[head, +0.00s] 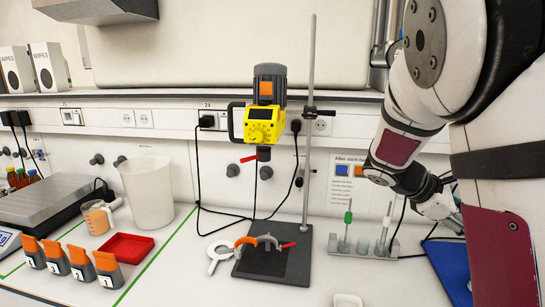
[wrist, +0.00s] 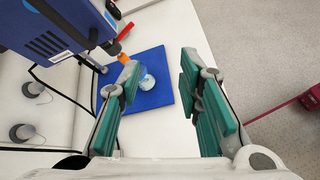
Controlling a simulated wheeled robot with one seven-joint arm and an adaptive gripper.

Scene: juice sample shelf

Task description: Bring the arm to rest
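My gripper (wrist: 160,78) shows in the wrist view with its two green-padded fingers spread wide apart. It is open, and nothing is between the pads. Behind the left finger is a blue board (wrist: 155,72) with a small white and blue round item (wrist: 147,83) on it, partly covered by the finger. In the head view my arm comes down along the right side, over the right end of the bench. My gripper's fingers cannot be made out there.
A yellow stirrer (head: 263,125) hangs on a stand beside a steel rod. A tube rack (head: 365,248), blue board (head: 452,268) and white dish (head: 347,300) are near my arm. Several orange-capped containers, a red tray (head: 125,246) and beaker (head: 148,190) stand left. Floor (wrist: 270,60) lies right of the bench.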

